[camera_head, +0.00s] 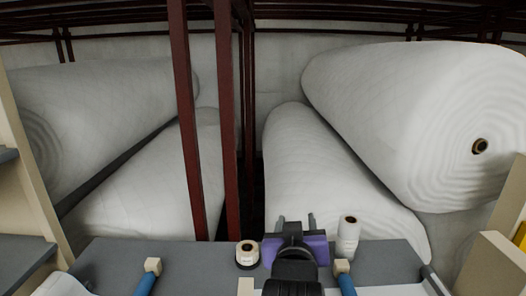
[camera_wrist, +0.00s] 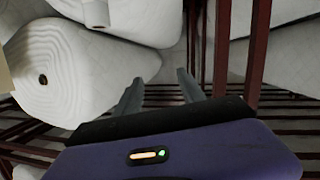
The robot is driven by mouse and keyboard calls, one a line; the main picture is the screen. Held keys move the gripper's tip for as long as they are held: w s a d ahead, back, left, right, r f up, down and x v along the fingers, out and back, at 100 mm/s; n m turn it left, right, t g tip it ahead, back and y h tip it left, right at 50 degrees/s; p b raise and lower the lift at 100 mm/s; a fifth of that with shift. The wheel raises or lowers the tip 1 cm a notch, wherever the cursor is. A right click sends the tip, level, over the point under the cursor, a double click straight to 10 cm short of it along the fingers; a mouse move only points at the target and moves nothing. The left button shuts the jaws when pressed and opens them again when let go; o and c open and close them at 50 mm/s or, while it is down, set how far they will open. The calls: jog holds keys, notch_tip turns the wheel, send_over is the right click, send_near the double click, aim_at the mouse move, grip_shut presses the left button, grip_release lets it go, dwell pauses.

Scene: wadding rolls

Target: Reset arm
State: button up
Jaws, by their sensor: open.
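My gripper (camera_head: 297,221) is at the bottom centre of the head view, over the grey surface, its two fingers apart and pointing away toward the rolls. In the wrist view my gripper (camera_wrist: 158,88) also shows open, with nothing between its fingers. A purple body (camera_wrist: 180,155) sits behind the fingers.
Large white wadding rolls (camera_head: 410,110) are stacked behind the grey table (camera_head: 200,262). Dark red posts (camera_head: 188,120) stand between the stacks. A small dark-based roll (camera_head: 247,252) is left of my gripper, and a small white roll (camera_head: 348,235) stands close on its right.

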jog(key=s+d+r+n+t+y, duration=0.2)
jog(key=s+d+n+t, duration=0.1)
jog(key=t, duration=0.1)
jog(key=s+d+f+m+g, duration=0.1)
jog(key=s+d+f, duration=0.2)
jog(key=s, duration=1.1)
jog(key=s+d+f+m+g, duration=0.1)
jog(key=s+d+f+g, duration=0.1)
jog(key=s+f, duration=0.7)
jog(key=s+d+f+m+g, duration=0.1)
jog(key=s+d+f, duration=0.4)
jog(key=s, duration=1.6)
jog(key=shift+f, duration=0.7)
jog(key=shift+w, duration=0.1)
